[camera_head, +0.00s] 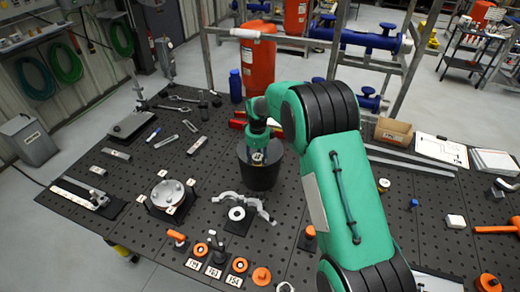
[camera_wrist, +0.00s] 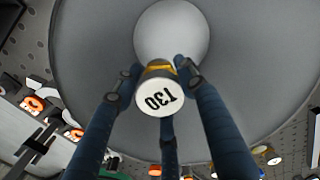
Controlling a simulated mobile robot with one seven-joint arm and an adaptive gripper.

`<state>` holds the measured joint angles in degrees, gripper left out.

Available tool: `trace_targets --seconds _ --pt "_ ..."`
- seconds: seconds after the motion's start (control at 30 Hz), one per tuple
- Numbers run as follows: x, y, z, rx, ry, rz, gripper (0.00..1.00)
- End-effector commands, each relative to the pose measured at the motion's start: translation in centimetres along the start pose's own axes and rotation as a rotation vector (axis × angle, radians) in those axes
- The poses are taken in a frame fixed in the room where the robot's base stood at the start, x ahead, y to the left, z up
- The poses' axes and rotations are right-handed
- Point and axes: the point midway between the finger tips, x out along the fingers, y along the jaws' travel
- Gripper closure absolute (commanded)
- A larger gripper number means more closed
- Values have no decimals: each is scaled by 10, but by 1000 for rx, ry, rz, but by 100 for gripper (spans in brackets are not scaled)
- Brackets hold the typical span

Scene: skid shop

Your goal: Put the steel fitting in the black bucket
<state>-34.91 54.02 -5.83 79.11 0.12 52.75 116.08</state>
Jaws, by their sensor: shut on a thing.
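The black bucket (camera_head: 260,176) stands upright on the dark perforated table, near the middle. My gripper (camera_head: 258,148) points down at the bucket's mouth.
A grey bracket-like part (camera_head: 245,203) lies just in front of the bucket. A round flanged part (camera_head: 168,193) sits to the left. A blue bottle (camera_head: 235,86) and orange cylinder (camera_head: 257,65) stand behind. Several orange-topped pieces line the front edge.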

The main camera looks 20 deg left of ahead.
Motion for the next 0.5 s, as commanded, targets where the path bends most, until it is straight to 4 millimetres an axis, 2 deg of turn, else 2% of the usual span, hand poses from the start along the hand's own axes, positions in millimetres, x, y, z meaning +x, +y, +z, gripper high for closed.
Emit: trace_targets --seconds 0.1,0.5 --pt "6 -1 0 0 -1 -2 91" --pt "9 0 0 0 -1 -1 91"
